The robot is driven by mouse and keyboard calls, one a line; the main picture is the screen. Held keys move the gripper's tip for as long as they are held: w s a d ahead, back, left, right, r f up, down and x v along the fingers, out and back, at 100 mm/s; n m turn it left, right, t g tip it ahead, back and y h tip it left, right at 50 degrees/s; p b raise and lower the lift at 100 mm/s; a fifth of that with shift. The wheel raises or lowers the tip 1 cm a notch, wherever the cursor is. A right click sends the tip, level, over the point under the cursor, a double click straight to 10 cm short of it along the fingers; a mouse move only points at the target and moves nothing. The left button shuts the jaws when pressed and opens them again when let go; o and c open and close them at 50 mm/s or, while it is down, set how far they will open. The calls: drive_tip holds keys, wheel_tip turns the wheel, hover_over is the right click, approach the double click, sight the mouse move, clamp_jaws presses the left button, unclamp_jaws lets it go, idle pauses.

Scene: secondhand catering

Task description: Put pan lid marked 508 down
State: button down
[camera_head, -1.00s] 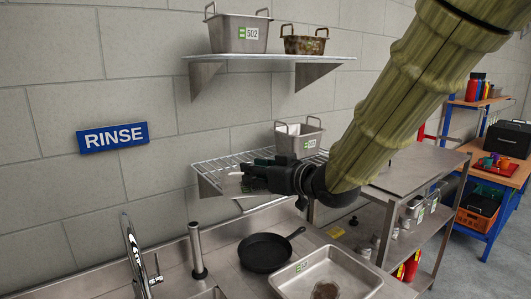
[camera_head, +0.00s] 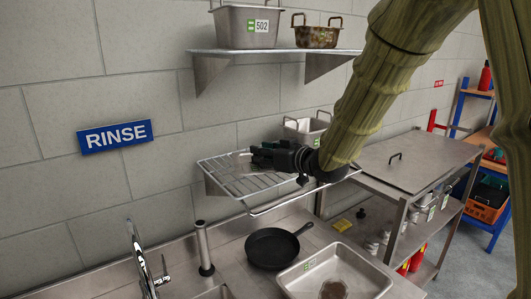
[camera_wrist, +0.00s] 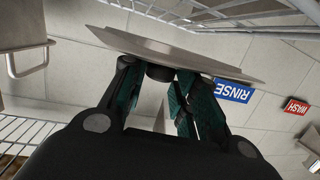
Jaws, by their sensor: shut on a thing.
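The pan lid (camera_wrist: 175,52) is a thin grey metal plate with a dark knob. In the wrist view my gripper (camera_wrist: 172,88) is shut on the knob, and the plate lies across beyond the fingertips. In the head view my gripper (camera_head: 256,157) reaches left over the wire shelf (camera_head: 232,188). The lid shows there only as a small pale patch beside the fingertips. Its marking cannot be read. Whether the lid touches the wires cannot be told.
A steel pan (camera_head: 305,128) stands at the wire shelf's back, behind my gripper. An upper shelf (camera_head: 270,54) holds pan 502 (camera_head: 235,28) and a rusty pan (camera_head: 316,36). Below are a black skillet (camera_head: 272,247) and a steel tray (camera_head: 300,284). The wire shelf's left part looks clear.

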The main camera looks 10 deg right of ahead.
drive_tip(key=w, duration=0.1)
drive_tip(key=w+d+p, duration=0.1)
drive_tip(key=w, duration=0.1)
drive_tip(key=w+p, duration=0.1)
drive_tip(key=w, duration=0.1)
drive_tip(key=shift+d+f, duration=0.2)
drive_tip(key=shift+f, duration=0.1)
drive_tip(key=shift+w+d+r, duration=0.1)
drive_tip(key=shift+w, duration=0.2)
drive_tip(key=f+p, duration=0.2)
drive_tip(key=f, duration=0.1)
drive_tip(key=shift+w+p, duration=0.3)
drive_tip(key=shift+p, duration=0.1)
drive_tip(key=shift+s+f, duration=0.15)
drive_tip(key=shift+f, duration=0.2)
drive_tip(key=shift+f, duration=0.15)
drive_tip(key=c, duration=1.1)
unclamp_jaws()
